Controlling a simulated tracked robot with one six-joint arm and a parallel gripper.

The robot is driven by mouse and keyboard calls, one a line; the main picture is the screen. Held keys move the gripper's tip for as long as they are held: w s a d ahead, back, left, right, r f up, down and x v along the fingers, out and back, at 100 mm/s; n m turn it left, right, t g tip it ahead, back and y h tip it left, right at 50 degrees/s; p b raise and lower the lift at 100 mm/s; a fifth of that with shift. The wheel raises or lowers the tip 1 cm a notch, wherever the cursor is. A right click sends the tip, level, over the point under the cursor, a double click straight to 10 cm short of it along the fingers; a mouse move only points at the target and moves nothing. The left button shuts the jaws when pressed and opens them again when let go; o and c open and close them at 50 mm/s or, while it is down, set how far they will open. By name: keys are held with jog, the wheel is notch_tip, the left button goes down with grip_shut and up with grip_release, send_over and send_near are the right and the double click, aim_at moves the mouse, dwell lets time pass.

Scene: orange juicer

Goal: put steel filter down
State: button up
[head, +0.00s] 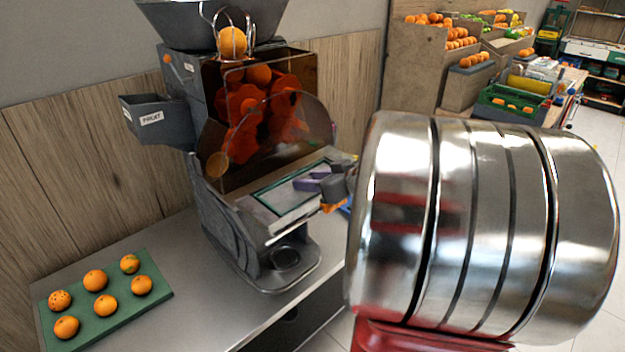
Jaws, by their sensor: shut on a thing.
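The steel filter (284,197) is a flat, pale tray with a dark green rim. It lies about level at the front of the orange juicer (232,208), below the orange press rollers. My gripper (310,184), with purplish fingers, is shut on the filter's right side. I cannot tell whether the filter rests on the juicer or is just above it. My large shiny arm link fills the right of the view and hides part of my arm behind it.
The juicer's tinted curved cover (300,128) stands close above the filter. A green board (118,312) with several oranges lies at the left on the steel counter (195,262). A round cup-like recess (286,258) is below the filter. Produce crates stand at the back right.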

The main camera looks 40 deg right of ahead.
jog(key=shift+f, duration=0.1)
jog(key=o, duration=1.1)
jog(key=shift+s+r, duration=0.3)
jog(key=shift+s, duration=0.05)
jog(key=v, duration=1.1)
